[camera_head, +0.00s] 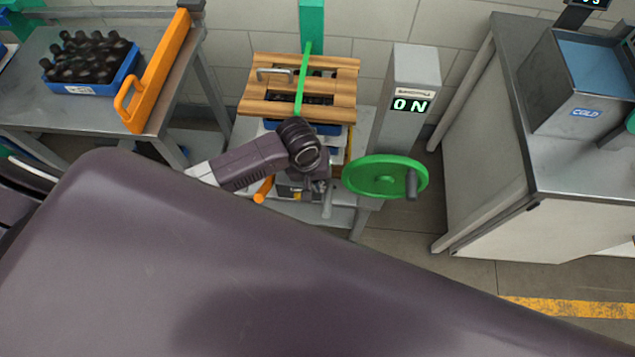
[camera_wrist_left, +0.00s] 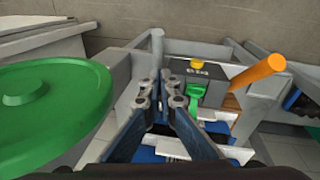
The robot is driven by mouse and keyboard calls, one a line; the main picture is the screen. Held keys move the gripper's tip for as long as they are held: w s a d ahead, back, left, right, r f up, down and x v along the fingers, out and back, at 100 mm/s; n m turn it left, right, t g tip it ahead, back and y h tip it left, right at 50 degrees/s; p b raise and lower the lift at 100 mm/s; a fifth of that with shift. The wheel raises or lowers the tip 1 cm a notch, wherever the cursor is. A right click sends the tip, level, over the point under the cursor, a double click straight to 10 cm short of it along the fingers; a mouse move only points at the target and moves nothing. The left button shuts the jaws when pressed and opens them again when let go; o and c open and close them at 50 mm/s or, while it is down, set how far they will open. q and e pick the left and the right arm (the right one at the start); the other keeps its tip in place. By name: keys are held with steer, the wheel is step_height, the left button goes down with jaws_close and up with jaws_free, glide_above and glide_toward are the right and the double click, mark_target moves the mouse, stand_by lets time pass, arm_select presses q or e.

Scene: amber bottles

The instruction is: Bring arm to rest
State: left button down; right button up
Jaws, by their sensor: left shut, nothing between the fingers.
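My left arm (camera_head: 245,165) comes in from the left in the head view. Its wrist is in front of the press-like station with the wooden slatted lid. My left gripper (camera_wrist_left: 172,92) shows in the wrist view with its fingers closed together and nothing between them. It points toward a grey box with a yellow button (camera_wrist_left: 197,64) and a green part, and I cannot tell whether it touches anything. In the head view the fingers are mostly hidden below the wrist. My right gripper is not in view.
A green handwheel (camera_head: 372,176) is close to the right of my wrist; it also fills the left of the wrist view (camera_wrist_left: 40,112). An orange lever (camera_head: 263,190) is at left. A blue crate of dark bottles (camera_head: 75,88) stands on the left table.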

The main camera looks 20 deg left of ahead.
arm_select(q)
steer(key=shift+s+r, duration=0.3)
steer(key=shift+r, duration=0.4)
steer(key=s+a+f+m+b, duration=0.1)
steer(key=s+a+f+b, duration=0.15)
steer(key=f, duration=0.65)
steer(key=s+a+f+m+b, duration=0.1)
steer(key=s+a+f, duration=0.2)
steer(key=f, duration=0.6)
steer(key=s+a+f+m+b, duration=0.1)
steer(key=s+a+f, duration=0.15)
steer(key=f, duration=0.75)
steer(key=s+f+m+b, duration=0.1)
steer(key=s+f, duration=0.3)
steer(key=s, duration=0.4)
steer(key=s+f+m, duration=0.1)
steer(key=s+f, duration=0.3)
steer(key=s, duration=0.4)
steer(key=s+f+m+y+b, duration=0.1)
steer(key=s+f, duration=0.3)
steer(key=s, duration=0.5)
steer(key=shift+f+m+g+b, duration=0.2)
steer(key=shift+m+g+b, duration=0.1)
steer(key=shift+m, duration=0.3)
